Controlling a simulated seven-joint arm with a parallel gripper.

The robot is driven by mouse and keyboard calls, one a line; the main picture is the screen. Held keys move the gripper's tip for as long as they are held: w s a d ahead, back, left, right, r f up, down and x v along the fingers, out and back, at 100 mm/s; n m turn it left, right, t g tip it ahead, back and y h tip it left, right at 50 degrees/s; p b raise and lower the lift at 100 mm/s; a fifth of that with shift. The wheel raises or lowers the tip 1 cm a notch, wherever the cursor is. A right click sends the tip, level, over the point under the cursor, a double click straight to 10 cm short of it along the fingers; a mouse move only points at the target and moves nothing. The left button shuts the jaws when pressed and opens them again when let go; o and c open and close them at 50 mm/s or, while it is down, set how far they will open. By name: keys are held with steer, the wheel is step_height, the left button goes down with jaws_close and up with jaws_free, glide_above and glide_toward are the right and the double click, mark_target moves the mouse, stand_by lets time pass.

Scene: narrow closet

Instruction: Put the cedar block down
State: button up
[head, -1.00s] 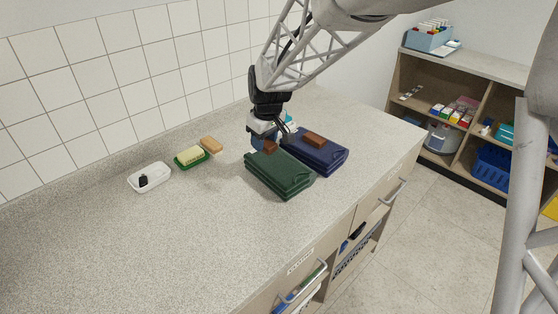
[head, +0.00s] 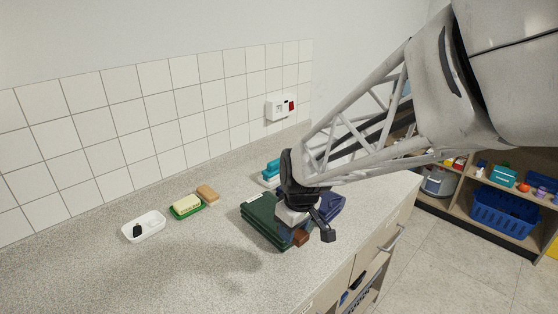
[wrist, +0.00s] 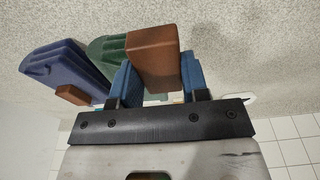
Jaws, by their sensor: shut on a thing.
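My gripper (head: 299,231) is shut on a reddish-brown cedar block (head: 301,239). In the wrist view the block (wrist: 153,52) sits between two blue fingers and sticks out past their tips. In the head view it shows near the front right of the folded green cloth (head: 262,222); I cannot tell its height over it. The green cloth (wrist: 107,47) is partly behind the block in the wrist view. A second brown block (wrist: 73,95) lies on the folded navy cloth (wrist: 62,66). In the head view my gripper partly hides the navy cloth (head: 333,206) and hides that second block.
Left on the counter (head: 130,285) are a white dish (head: 152,222) with a black item, a green dish with a yellow bar (head: 187,205), and a tan block (head: 208,194). A teal-topped item (head: 272,168) stands behind the green cloth. The front left counter is clear.

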steer(key=shift+w, duration=0.1)
stand_by(0.3)
steer(key=w+a, duration=0.1)
steer(key=w, duration=0.4)
steer(key=w+a+f, duration=0.1)
steer(key=w+a, duration=0.1)
steer(key=w, duration=0.3)
steer(key=w+a, duration=0.1)
steer(key=w, duration=0.4)
steer(key=shift+a+f, duration=0.25)
steer(key=shift+a, duration=0.05)
steer(key=shift+f, duration=1.75)
steer(key=shift+f, duration=0.1)
steer(key=o, duration=0.9)
step_height(320, 180, up, 12)
steer(key=s+d, duration=0.1)
steer(key=shift+d, duration=0.15)
